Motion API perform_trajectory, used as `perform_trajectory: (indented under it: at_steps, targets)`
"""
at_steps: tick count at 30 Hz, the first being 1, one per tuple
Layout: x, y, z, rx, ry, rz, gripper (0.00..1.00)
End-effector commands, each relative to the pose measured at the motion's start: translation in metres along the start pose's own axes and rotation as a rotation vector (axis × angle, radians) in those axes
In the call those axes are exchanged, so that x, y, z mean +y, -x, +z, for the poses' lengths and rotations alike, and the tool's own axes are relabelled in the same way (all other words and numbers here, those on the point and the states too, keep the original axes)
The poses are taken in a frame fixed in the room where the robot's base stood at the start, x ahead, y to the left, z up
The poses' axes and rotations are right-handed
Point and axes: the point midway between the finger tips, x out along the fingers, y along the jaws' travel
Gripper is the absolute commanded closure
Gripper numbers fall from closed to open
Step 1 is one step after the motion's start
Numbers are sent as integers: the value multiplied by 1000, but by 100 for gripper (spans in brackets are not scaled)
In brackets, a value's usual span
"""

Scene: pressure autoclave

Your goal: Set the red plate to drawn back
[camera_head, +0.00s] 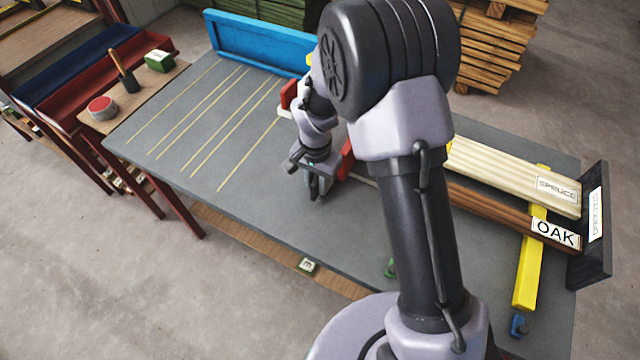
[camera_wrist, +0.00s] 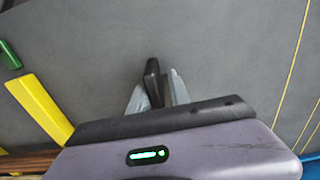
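Red parts show on both sides of my wrist in the camera_head view: one at the upper left (camera_head: 288,94) and one at the lower right (camera_head: 346,160). They may be one red plate, with its middle hidden behind my arm; I cannot tell its position. My gripper (camera_head: 318,191) points down over the grey table top, just left of the lower red part. In the camera_wrist view its fingertips (camera_wrist: 158,80) are close together over bare grey surface, with a dark piece between paler ones. No red plate shows there. I cannot tell whether the fingers are fully shut.
The grey table (camera_head: 190,125) has yellow lines and a blue rail (camera_head: 258,40) at the back. Boards marked SPRUCE (camera_head: 510,175) and OAK (camera_head: 500,214) lie at right over a yellow bar (camera_head: 530,260), against a dark end block (camera_head: 593,230). The table's left part is clear.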

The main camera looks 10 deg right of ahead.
Motion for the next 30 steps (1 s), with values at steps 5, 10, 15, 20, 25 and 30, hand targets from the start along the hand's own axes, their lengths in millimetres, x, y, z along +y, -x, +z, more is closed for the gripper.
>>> perform_trajectory:
  at_steps: [5,10,15,20,25,30]
  targets:
    - [1,-1,1,-2,0,3,65]
    - [2,0,1,-3,0,4,65]
    - [2,21,0,-2,-1,3,65]
    - [1,62,0,-1,1,2,65]
    - [1,108,0,0,0,1,65]
    - [1,148,0,-1,0,0,65]
